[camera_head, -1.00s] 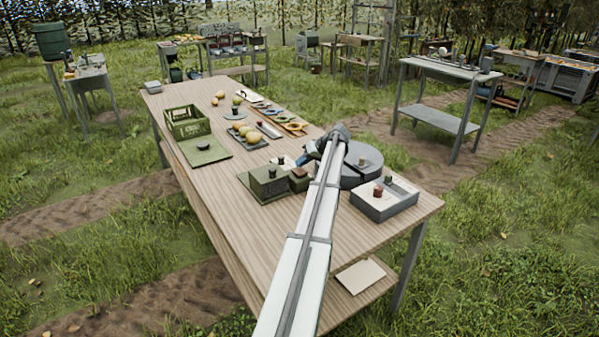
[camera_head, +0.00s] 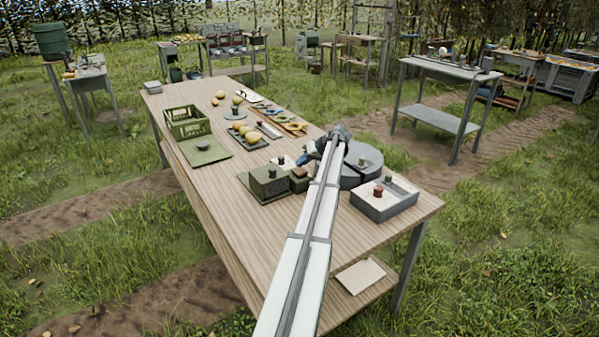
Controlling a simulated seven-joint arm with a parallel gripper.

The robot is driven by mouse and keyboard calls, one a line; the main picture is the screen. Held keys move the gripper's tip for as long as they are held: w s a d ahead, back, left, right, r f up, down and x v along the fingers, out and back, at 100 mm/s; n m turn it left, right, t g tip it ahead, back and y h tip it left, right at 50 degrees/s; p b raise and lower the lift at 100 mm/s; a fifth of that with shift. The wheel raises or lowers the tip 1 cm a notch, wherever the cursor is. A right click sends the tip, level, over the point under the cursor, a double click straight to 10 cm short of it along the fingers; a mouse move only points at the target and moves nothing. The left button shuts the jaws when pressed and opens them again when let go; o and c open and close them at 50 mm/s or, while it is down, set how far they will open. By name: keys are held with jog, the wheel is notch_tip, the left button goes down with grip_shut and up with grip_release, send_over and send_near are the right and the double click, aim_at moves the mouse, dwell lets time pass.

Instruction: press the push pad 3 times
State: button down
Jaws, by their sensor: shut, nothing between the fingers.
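My gripper (camera_head: 302,160) hangs over the right part of the long wooden table, just behind a low green block with a brown top (camera_head: 299,174). It looks small and dark, and its fingers are shut and empty. The brown-topped block adjoins a larger green box with a knob (camera_head: 268,187). This block may be the push pad, but I cannot tell for certain. I cannot tell whether the fingertips touch anything. My arm crosses the table from the lower middle and hides part of its surface.
A grey round drum (camera_head: 360,166) stands right behind my wrist. A green crate (camera_head: 168,124), a green board (camera_head: 220,151) and fruit lie further left. The table's front left is bare.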

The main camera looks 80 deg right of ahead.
aim_at(302, 171)
jog(key=shift+f, duration=1.15)
dwell(1.2)
jog(key=shift+r, duration=1.15)
jog(key=shift+r, duration=2.5)
dwell(0.8)
notch_tip(302, 171, up, 4)
jog(key=shift+f, duration=0.1)
jog(key=shift+f, duration=0.1)
dwell(0.4)
